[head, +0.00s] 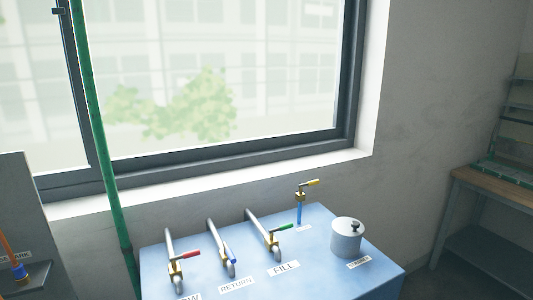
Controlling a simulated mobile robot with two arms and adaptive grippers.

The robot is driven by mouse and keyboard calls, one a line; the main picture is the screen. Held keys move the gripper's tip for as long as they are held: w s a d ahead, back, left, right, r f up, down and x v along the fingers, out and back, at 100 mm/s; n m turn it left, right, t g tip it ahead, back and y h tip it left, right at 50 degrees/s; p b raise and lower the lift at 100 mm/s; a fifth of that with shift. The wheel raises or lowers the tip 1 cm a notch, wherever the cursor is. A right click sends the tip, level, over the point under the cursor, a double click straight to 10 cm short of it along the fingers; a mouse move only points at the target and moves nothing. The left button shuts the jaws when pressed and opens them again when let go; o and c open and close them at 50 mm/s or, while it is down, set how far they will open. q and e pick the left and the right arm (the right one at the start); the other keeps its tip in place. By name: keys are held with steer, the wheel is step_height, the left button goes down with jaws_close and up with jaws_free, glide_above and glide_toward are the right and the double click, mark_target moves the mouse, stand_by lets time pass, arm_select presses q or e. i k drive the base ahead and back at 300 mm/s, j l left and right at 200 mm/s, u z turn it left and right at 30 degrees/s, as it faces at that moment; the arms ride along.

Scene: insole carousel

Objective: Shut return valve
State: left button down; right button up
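The return valve, with a blue lever (231,254), sits on a grey pipe (216,236) above the label RETURN (237,285) on a light blue cabinet top (310,262). Its blue lever lies roughly along its pipe. To its left is a valve with a red lever (190,255) turned across its pipe. To its right, above the label FILL (284,268), is a valve with a green lever (284,228), also across its pipe. Neither of my grippers shows in the head view.
A short blue pipe with a yellow lever (311,183) and a lidded metal pot (347,238) stand at the cabinet's right. A green vertical pipe (100,140) runs at left before the window. A wooden-topped bench (500,188) stands far right.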

mark_target(228, 251)
steer(key=k+j+z, duration=0.2)
steer(key=z, duration=0.2)
steer(key=k+z, duration=0.4)
